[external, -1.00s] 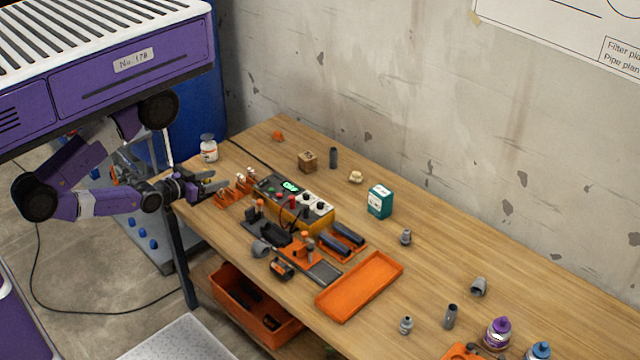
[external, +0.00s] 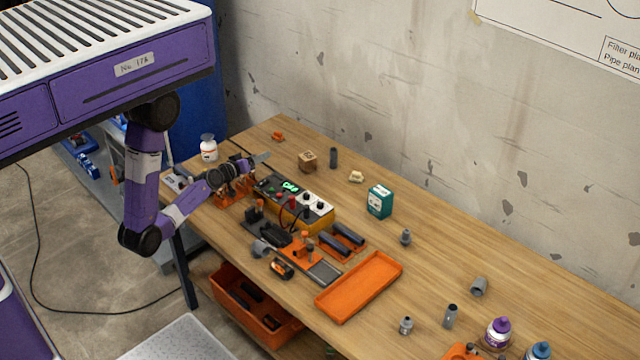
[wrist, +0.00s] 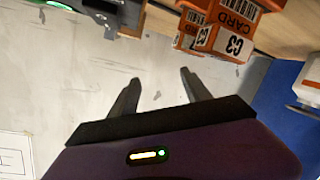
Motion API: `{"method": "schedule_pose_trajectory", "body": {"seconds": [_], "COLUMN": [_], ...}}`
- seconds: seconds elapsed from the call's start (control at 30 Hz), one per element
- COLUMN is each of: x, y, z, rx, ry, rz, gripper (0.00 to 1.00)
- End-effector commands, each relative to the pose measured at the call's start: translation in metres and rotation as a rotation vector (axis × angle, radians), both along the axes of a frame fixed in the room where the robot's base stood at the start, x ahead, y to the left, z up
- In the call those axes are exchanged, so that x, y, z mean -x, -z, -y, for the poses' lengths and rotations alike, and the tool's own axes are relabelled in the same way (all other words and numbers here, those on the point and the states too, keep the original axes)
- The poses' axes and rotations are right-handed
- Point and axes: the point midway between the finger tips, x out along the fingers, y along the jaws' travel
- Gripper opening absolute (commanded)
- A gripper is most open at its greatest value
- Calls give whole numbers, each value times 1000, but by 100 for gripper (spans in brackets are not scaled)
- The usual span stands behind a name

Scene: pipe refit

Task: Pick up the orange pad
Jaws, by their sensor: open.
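A small orange piece (external: 278,136), which looks like the orange pad, lies on the far end of the wooden table near the wall. It is too small to make out its shape well. My gripper (external: 262,158) is above the table's left end, below and left of that piece in the picture and apart from it. In the wrist view my gripper (wrist: 158,79) has its two fingers spread with nothing between them. I cannot make out the pad in the wrist view.
An orange tray (external: 360,287) lies in front.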

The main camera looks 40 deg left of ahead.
Motion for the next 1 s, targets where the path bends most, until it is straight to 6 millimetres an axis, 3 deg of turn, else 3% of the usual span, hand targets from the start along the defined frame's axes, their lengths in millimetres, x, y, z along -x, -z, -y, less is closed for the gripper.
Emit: {"method": "schedule_pose_trajectory", "body": {"seconds": [0.03, 0.1, 0.4, 0.5, 0.7, 0.8, 1.0], "x": [-22, -47, -133, -155, -166, -167, -171], "y": [-6, -14, -51, -33, 20, 36, 50], "z": [-12, -25, -81, -113, -157, -169, -176], "rx": [26, 64, 131, -5, -307, -396, -461], "ry": [-7, -8, 15, 46, 155, 203, 245], "rz": [25, 51, 123, 41, -159, -217, -255], "gripper": [56, 56, 56, 56, 56, 56, 56]}}
